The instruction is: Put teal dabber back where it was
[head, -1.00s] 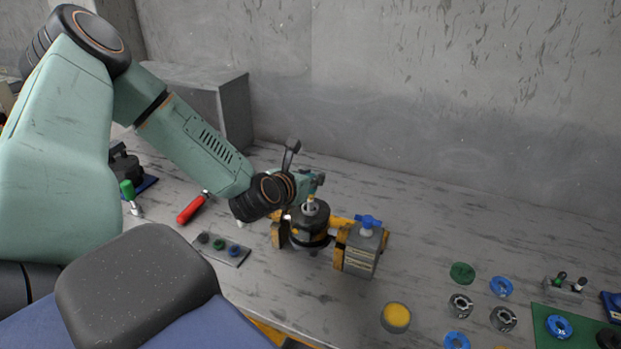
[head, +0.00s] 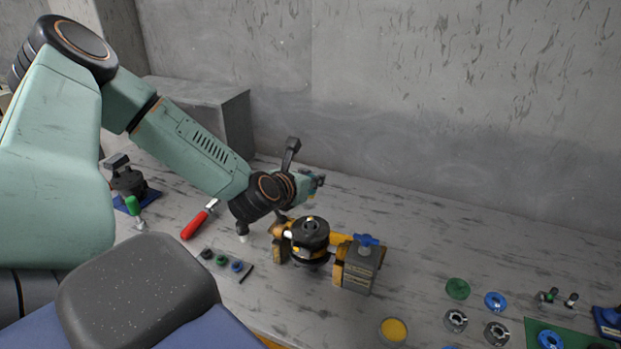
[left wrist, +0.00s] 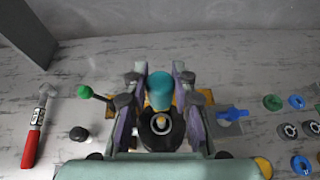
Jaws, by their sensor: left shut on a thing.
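The teal dabber (left wrist: 160,88) stands between the fingers of my left gripper (left wrist: 161,84) in the left wrist view, its rounded teal end towards the camera. My left gripper (head: 314,184) is shut on it and is raised above the black round motor body (head: 309,240). In the head view the dabber is mostly hidden by the gripper. The motor's top with its central hole shows clear below; it also shows in the left wrist view (left wrist: 162,129). My right gripper is not in view.
A small plate with dark, green and blue knobs (head: 220,261) lies left of the motor. A red-handled tool (head: 196,222) and green-handled tool (head: 132,206) are further left. A grey block with a blue knob (head: 360,265) adjoins the motor. Rings and a yellow-topped pot (head: 393,330) lie right.

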